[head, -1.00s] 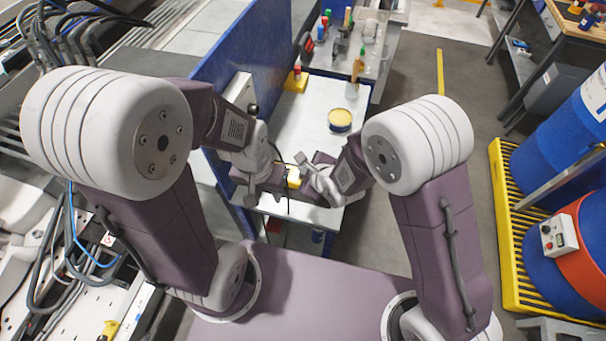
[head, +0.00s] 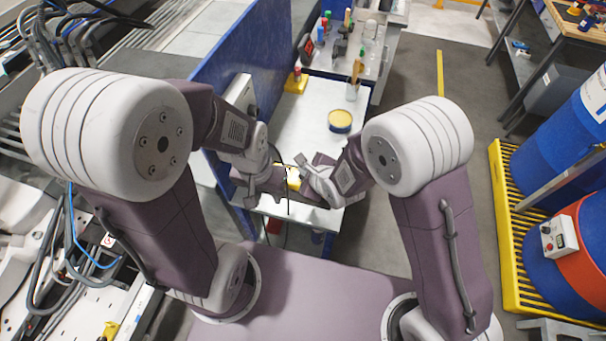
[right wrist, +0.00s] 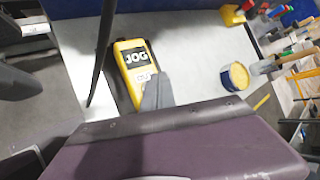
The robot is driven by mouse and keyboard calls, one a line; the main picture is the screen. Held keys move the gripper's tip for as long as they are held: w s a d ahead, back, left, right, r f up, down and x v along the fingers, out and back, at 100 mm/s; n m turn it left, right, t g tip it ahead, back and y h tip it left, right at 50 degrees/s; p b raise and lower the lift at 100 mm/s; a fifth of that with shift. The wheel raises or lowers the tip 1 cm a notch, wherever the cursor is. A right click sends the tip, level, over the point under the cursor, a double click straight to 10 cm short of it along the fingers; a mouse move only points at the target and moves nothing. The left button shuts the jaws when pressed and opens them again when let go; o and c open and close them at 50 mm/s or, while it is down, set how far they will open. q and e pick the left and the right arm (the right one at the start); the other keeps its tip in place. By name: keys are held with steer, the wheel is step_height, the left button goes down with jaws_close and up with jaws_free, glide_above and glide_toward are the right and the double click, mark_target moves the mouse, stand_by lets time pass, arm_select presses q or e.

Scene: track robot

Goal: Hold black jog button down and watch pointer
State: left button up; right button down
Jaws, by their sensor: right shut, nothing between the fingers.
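A yellow pendant (right wrist: 133,66) marked JOG lies over the light tabletop in the right wrist view. It also shows in the head view as a small yellow patch (head: 293,178) between my two grippers. My right gripper (right wrist: 157,92) is shut and empty, its tips over the lower end of the pendant. I cannot tell whether they touch it, and the black button cannot be made out. In the head view my right gripper (head: 306,168) is beside the pendant. My left gripper (head: 250,192) is just left of it; its jaws are unclear. No pointer can be read.
A yellow tin (head: 340,121) stands on the pale table (head: 310,95). A blue panel (head: 240,50) borders it on the left. A black cable (right wrist: 103,50) crosses left of the pendant. Blue drums (head: 560,130) stand on a yellow pallet at the right.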

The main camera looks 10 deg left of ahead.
stand_by(0.7)
steer(key=shift+f+b, duration=0.45)
steer(key=shift+b, duration=0.05)
steer(key=shift+f+b, duration=0.45)
steer(key=shift+b, duration=0.05)
stand_by(0.4)
stand_by(4.2)
steer(key=shift+r+p, duration=0.7)
steer(key=shift+r, duration=0.2)
step_height(320, 180, up, 5)
steer(key=p, duration=0.4)
steer(key=shift+r, duration=0.1)
